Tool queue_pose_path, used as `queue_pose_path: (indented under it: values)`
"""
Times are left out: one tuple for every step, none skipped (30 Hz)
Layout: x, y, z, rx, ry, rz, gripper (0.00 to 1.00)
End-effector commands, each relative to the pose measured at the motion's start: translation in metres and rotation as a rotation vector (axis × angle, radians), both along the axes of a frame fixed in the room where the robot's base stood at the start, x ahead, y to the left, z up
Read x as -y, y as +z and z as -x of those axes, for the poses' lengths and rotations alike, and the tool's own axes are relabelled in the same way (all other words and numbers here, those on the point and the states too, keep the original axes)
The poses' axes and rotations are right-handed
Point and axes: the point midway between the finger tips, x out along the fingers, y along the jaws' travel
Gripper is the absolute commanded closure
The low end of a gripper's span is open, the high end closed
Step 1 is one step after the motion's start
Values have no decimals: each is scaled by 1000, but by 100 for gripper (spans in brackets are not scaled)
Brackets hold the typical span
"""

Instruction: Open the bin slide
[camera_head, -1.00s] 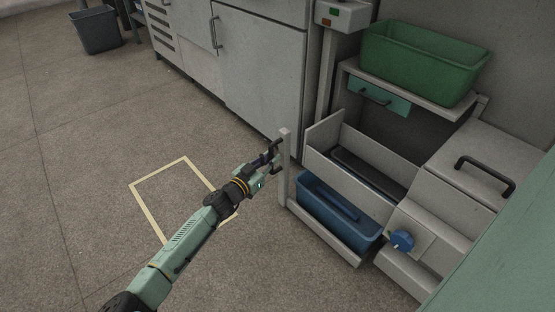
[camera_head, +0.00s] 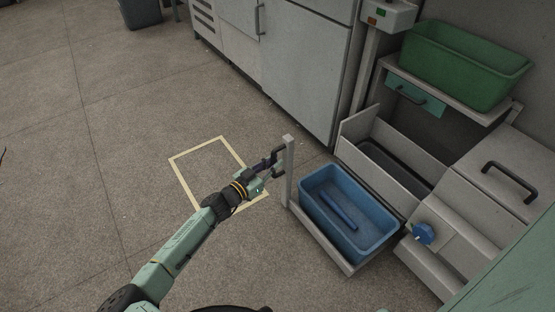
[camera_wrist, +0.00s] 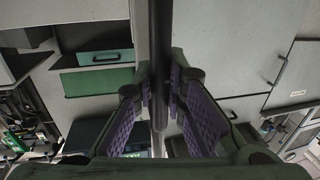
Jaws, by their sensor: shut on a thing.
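The bin slide (camera_head: 322,240) is a low pale tray with an upright front post (camera_head: 289,172), drawn well out from under the machine. A blue bin (camera_head: 372,240) sits on it, its top open, with a dark blue bar-shaped thing (camera_head: 338,208) inside. A dark handle (camera_head: 278,153) is fixed at the post. My gripper (camera_head: 266,172) is shut on this handle at the post's left side. In the wrist view the dark handle bar (camera_wrist: 160,50) runs upright between my purple-padded fingers (camera_wrist: 160,95).
The machine's pale trough (camera_head: 385,160) and blue knob (camera_head: 423,233) are right of the slide. A green bin (camera_head: 465,65) stands on a shelf above. Grey cabinets (camera_head: 300,60) line the back. The floor left of the slide is clear, with a pale yellow outlined square (camera_head: 195,153).

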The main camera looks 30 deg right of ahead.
Motion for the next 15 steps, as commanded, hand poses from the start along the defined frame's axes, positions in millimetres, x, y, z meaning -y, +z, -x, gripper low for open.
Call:
queue_pose_path:
  values:
    - [-2, 0, 2, 1, -6, 3, 100]
    - [-2, 0, 2, 1, -6, 3, 100]
    - [-2, 0, 2, 1, -6, 3, 100]
    - [-2, 0, 2, 1, -6, 3, 100]
    - [-2, 0, 2, 1, -6, 2, 100]
    - [-2, 0, 2, 1, -6, 2, 100]
    - [-2, 0, 2, 1, -6, 2, 100]
    - [-2, 0, 2, 1, -6, 2, 100]
    - [-3, 0, 2, 1, -6, 2, 100]
    - [-3, 0, 2, 1, -6, 2, 100]
    - [-3, 0, 2, 1, -6, 2, 86]
    - [-3, -1, 2, 0, -6, 1, 83]
    - [-3, -1, 2, 0, -5, 1, 81]
    - [-2, 0, 2, 0, -5, 1, 79]
    - [-2, 0, 2, 0, -4, 1, 76]
